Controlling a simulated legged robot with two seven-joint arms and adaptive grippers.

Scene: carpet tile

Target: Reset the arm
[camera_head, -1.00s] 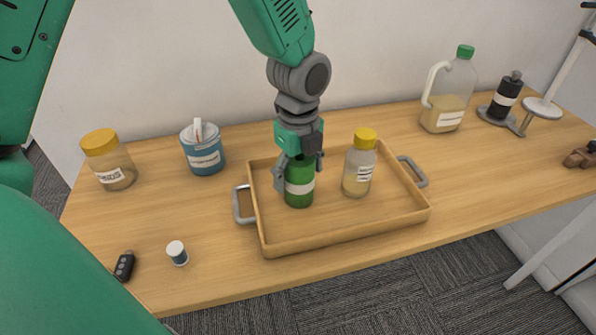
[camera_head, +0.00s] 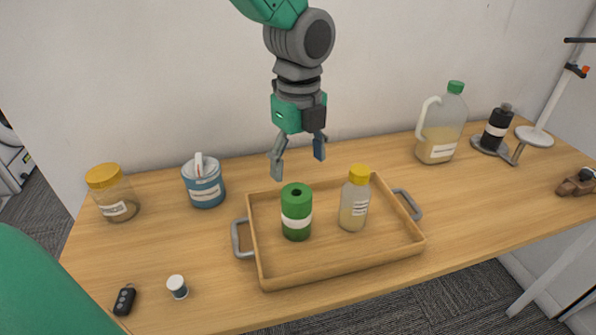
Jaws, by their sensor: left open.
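My left gripper (camera_head: 298,168) hangs open and empty above the back edge of the wooden tray (camera_head: 345,268). Its fingers point down and are spread apart. A green cylinder (camera_head: 296,214) with a white band and a dark hole in its top stands upright in the tray, below the gripper and apart from it. A clear bottle (camera_head: 354,203) with a yellow cap and a pale content stands upright to its right in the tray. My right gripper is not in view.
On the table stand a yellow-lidded jar (camera_head: 113,195), a blue tin (camera_head: 204,183), a green-capped jug (camera_head: 441,125) and a black bottle (camera_head: 497,127). A small white-capped vial (camera_head: 177,287) and a black key fob (camera_head: 124,299) lie near the front left. A lamp-like stand (camera_head: 536,135) is at right.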

